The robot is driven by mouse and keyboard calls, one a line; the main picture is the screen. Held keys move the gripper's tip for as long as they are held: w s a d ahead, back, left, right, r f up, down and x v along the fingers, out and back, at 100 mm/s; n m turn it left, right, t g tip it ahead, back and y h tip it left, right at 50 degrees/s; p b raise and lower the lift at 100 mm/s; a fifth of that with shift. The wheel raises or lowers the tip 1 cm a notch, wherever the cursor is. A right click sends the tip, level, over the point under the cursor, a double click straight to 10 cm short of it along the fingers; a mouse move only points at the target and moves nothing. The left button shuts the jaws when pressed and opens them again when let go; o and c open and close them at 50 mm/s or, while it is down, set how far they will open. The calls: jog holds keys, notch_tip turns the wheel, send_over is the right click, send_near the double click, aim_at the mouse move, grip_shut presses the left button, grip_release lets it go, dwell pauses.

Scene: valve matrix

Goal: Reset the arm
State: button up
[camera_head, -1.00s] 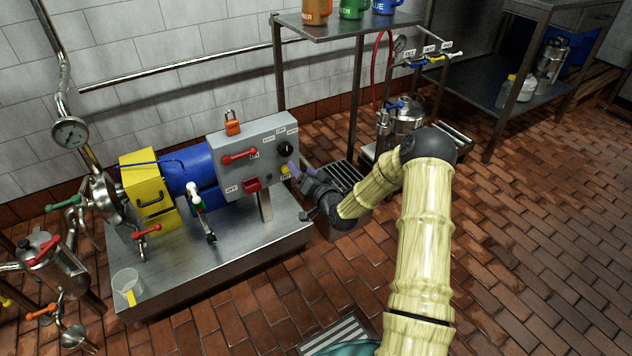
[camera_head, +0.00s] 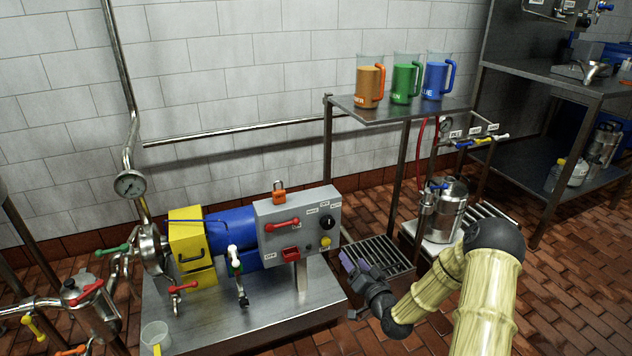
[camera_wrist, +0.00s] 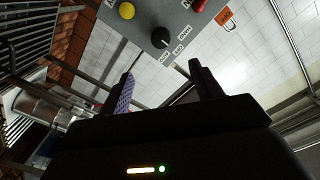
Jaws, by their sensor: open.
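My arm reaches in from the lower right in the head view. My gripper (camera_head: 355,268) is just right of the grey control box (camera_head: 270,232), apart from it. In the wrist view my gripper (camera_wrist: 160,84) shows two dark fingers spread apart with nothing between them. One finger has a purple patch. The control box (camera_wrist: 188,15) lies beyond the fingertips, with a black knob (camera_wrist: 160,37) and a yellow button (camera_wrist: 127,11). In the head view the box also carries a red handle, a red switch and an orange padlock (camera_head: 279,192).
A steel table (camera_head: 215,318) bears the box, a blue motor (camera_head: 232,228) and a yellow block. A shelf (camera_head: 420,112) holds orange, green and blue jugs. A steel canister (camera_head: 443,212) stands behind my arm. Tiled floor is open at the right.

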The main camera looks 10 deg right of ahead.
jog(key=s+a+r+n+g+h+p, duration=0.1)
jog(key=s+a+r+n+g+h, duration=0.1)
jog(key=s+r+g, duration=0.5)
jog(key=s+a+r+n+g+h+p, duration=0.1)
jog(key=s+r+g, duration=0.15)
jog(key=s, duration=0.95)
jog(key=s+a+r+n+g+h+p, duration=0.1)
jog(key=s+a+r+n+g+h, duration=0.1)
jog(key=s+r+g, duration=0.5)
notch_tip(320, 180, up, 34)
jog(key=s+t+p, duration=0.1)
jog(key=s+p, duration=0.1)
jog(key=p, duration=3.5)
jog(key=shift+d+r+t, duration=0.2)
jog(key=shift+t, duration=0.15)
